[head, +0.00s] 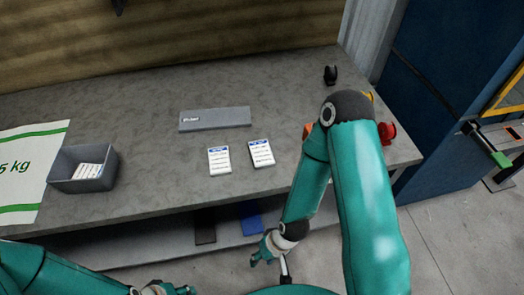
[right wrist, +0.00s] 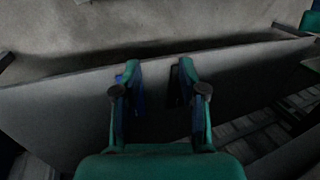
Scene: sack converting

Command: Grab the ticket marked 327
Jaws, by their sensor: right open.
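Two white tickets with blue headers lie flat, side by side, on the grey table in the head view: a left one (head: 219,161) and a right one (head: 261,153). Their print is too small to read, so I cannot tell which is marked 327. More white tickets (head: 89,171) lie in a grey bin (head: 66,187) at the left. My right gripper (head: 262,252) is below the table's front edge, apart from the tickets. In the right wrist view its fingers (right wrist: 157,76) are apart with nothing between them. My left gripper (head: 168,290) shows only partly at the bottom edge.
A grey labelled holder (head: 215,119) lies behind the two tickets. A white and green sack (head: 25,165) lies at the far left. A red object (head: 387,132) and a black one (head: 331,74) are at the right. The table's front middle is clear; a shelf (head: 140,245) runs below.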

